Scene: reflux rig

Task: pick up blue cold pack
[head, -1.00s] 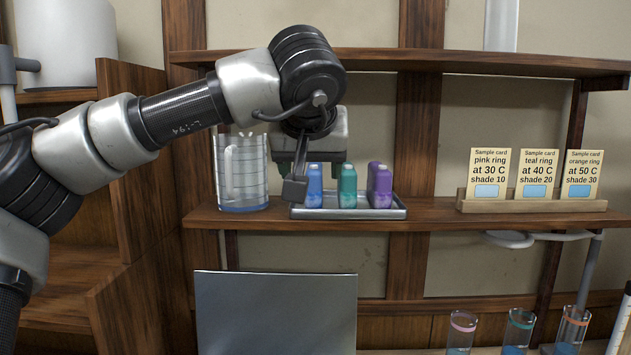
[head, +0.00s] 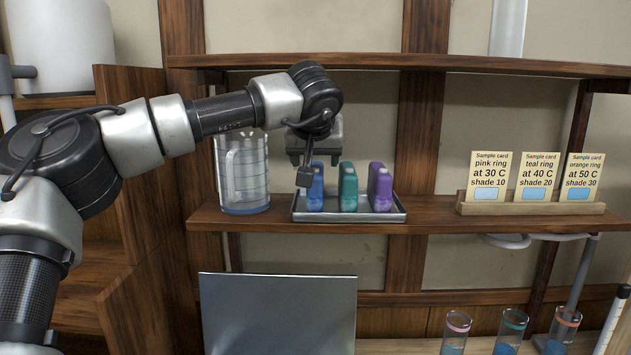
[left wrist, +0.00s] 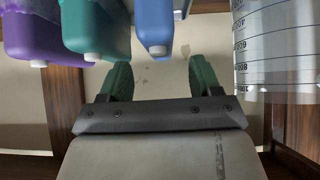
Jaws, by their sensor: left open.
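The blue cold pack (head: 315,196) stands upright at the left end of a metal tray (head: 360,216) on the shelf. My left gripper (head: 315,160) is open and empty, in front of and around the height of the pack's top. A dark part of my wrist hides some of the pack in the head view. In the left wrist view, the blue pack (left wrist: 154,24) shows beyond the gap between the green fingers of the left gripper (left wrist: 161,76), apart from them. My right gripper is in no view.
A teal pack (head: 348,190) and a purple pack (head: 380,188) stand right of the blue one. A clear graduated jug (head: 243,178) stands close on the left. Sample cards (head: 538,178) stand farther right. An upper shelf (head: 400,60) runs above.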

